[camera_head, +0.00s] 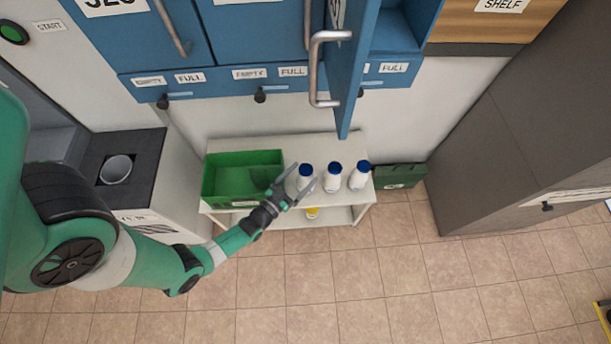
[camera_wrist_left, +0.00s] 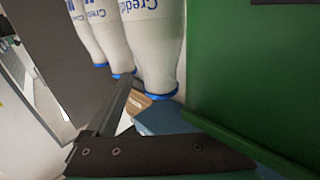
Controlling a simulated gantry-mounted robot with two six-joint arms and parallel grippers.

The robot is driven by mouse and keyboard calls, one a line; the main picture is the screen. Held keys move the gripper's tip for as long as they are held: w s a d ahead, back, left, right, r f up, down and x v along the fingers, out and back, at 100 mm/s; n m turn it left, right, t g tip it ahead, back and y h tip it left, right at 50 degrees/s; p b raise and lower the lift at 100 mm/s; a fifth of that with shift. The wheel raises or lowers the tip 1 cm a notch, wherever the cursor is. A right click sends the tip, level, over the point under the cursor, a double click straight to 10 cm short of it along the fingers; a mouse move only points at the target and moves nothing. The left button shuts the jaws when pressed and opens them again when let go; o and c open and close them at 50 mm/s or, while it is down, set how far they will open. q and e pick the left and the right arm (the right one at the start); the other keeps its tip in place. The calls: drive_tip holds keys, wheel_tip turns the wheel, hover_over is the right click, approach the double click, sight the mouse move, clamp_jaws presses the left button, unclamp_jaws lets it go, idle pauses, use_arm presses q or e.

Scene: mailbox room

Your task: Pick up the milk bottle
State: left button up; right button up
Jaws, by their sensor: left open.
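Three white milk bottles with dark blue caps stand in a row on a white table (camera_head: 330,147): a left bottle (camera_head: 304,184), a middle one (camera_head: 333,181) and a right one (camera_head: 359,180). My left gripper (camera_head: 304,174) is open, its fingers at either side of the left bottle as seen from above. Whether they touch it is unclear. In the left wrist view the bottles appear upside down, with the nearest bottle (camera_wrist_left: 155,45) large and one dark finger below it. My right gripper is not in view.
A green crate (camera_head: 240,159) stands left of the bottles, close to my left gripper. An open blue door (camera_head: 352,62) with a metal handle hangs above the table. A grey cabinet (camera_head: 500,130) stands at right. The tiled floor (camera_head: 370,280) in front is clear.

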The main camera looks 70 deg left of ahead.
use_arm(q)
drive_tip(key=shift+x, duration=1.2)
drive_tip(key=shift+s, duration=0.1)
drive_tip(key=shift+c, duration=0.7)
clamp_jaws()
